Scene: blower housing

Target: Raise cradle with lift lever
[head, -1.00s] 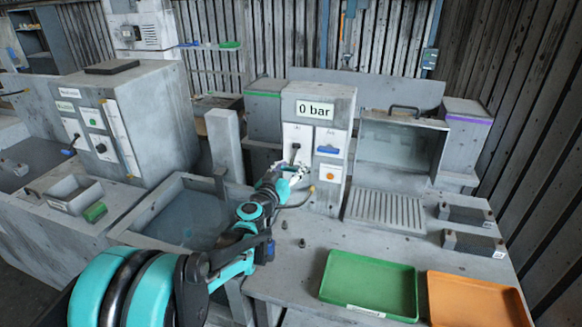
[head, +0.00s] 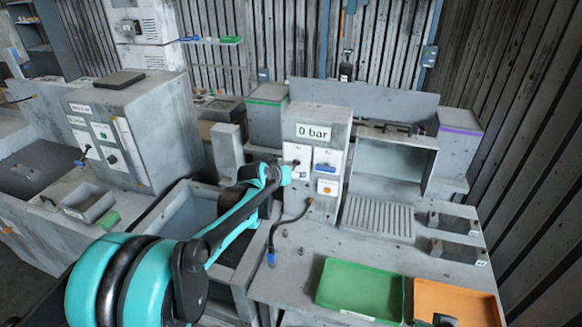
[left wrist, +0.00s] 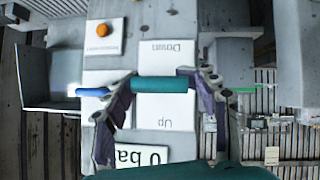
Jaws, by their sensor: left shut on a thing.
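The lift lever's white plate (left wrist: 168,112) reads "Up" and "Down", upside down in the left wrist view. It also shows on the front of the grey "0 bar" housing in the head view (head: 298,153). A teal cylindrical lever handle (left wrist: 160,84) lies across the plate between the two words. My left gripper (left wrist: 160,79) has a finger at each end of this handle and is shut on it. In the head view my left gripper (head: 287,174) is at the plate, partly hidden by its own arm. I cannot pick out the cradle.
An open tank (head: 187,207) lies left of the housing, partly behind my left arm. A hose (head: 273,235) hangs from the housing. A green tray (head: 360,288) and an orange tray (head: 455,300) are at the front right. A dark tip, possibly my right gripper (head: 445,320), shows at the bottom edge.

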